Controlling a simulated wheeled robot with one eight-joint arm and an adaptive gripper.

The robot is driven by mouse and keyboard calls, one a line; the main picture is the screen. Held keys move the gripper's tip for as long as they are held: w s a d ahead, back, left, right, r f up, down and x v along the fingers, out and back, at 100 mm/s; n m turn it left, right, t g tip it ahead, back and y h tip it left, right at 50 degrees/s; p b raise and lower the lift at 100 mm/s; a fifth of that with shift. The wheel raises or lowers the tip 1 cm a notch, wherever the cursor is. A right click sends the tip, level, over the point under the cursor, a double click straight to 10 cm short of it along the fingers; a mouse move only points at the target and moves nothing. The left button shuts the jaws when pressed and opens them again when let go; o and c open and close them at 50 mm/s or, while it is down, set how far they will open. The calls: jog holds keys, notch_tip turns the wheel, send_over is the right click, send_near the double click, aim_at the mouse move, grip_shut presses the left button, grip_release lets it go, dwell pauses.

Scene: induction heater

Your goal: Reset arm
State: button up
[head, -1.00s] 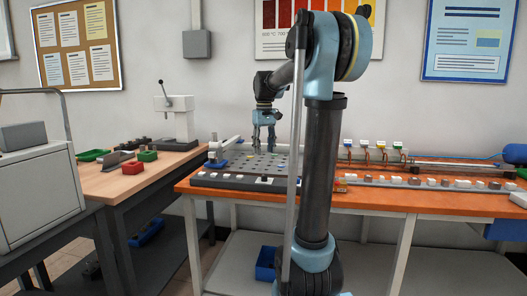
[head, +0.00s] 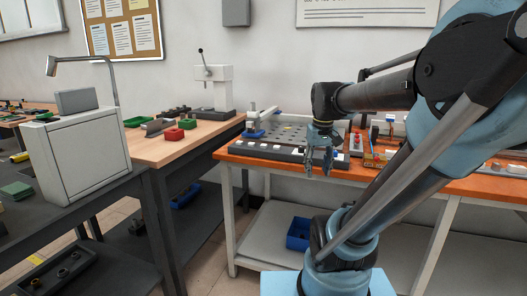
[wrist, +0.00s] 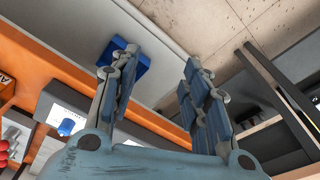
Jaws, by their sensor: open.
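My gripper (head: 320,162) hangs fingers-down in the head view, just in front of the orange-topped bench's front edge. In the wrist view its two jointed blue fingers (wrist: 155,90) are spread apart with nothing between them. The gap between the fingers shows the floor and the lower shelf. My arm reaches in from the right of the head view and hides part of the bench.
The orange bench (head: 257,163) carries a perforated grey plate (head: 290,134). A blue bin (head: 298,233) sits on its lower shelf.

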jog(key=s+f+m, duration=0.1)
jog(key=s+f, duration=0.9)
jog(key=f, duration=0.2)
jog(key=shift+s+d+f+t, duration=0.25)
jog(key=shift+d+f+t, duration=0.05)
jog(key=shift+d+t, duration=0.1)
jog(key=shift+w+f, duration=0.2)
jog(key=shift+w, duration=0.2)
